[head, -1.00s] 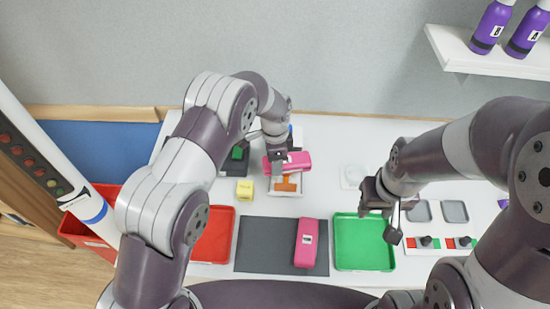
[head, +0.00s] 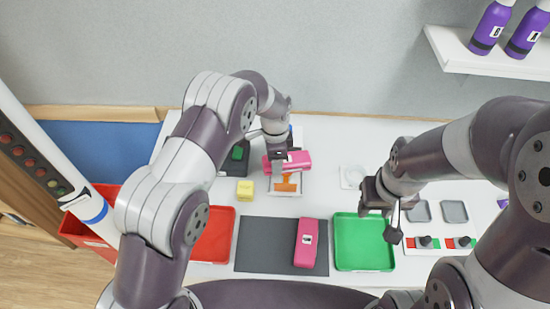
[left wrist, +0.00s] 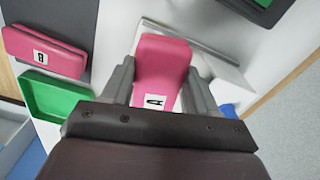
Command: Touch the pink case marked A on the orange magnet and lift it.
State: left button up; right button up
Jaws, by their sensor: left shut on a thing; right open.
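The pink case marked A (head: 299,160) is at the back, beside the orange magnet (head: 286,183) on its white-framed stand. In the left wrist view the case (left wrist: 160,65) lies between both fingers, its A label towards the palm. My left gripper (head: 279,155) is shut on this case; the arm hides part of it in the head view. I cannot tell whether case and magnet touch. The magnet cannot be made out in the left wrist view. My right gripper (head: 378,215) is open and empty above the right side of the table, near the green tray.
A second pink case, marked B (head: 306,243), lies on a dark grey mat (head: 262,245). A green tray (head: 363,243), a red tray (head: 215,237) and a yellow block (head: 245,190) are nearby. White table between the stand and the right gripper is mostly clear.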

pick_arm(q)
jog(key=shift+r+p, duration=0.45)
jog(key=shift+r, duration=0.4)
dwell(0.9)
jog(key=shift+r+p, duration=2.1)
jog(key=shift+r, duration=1.1)
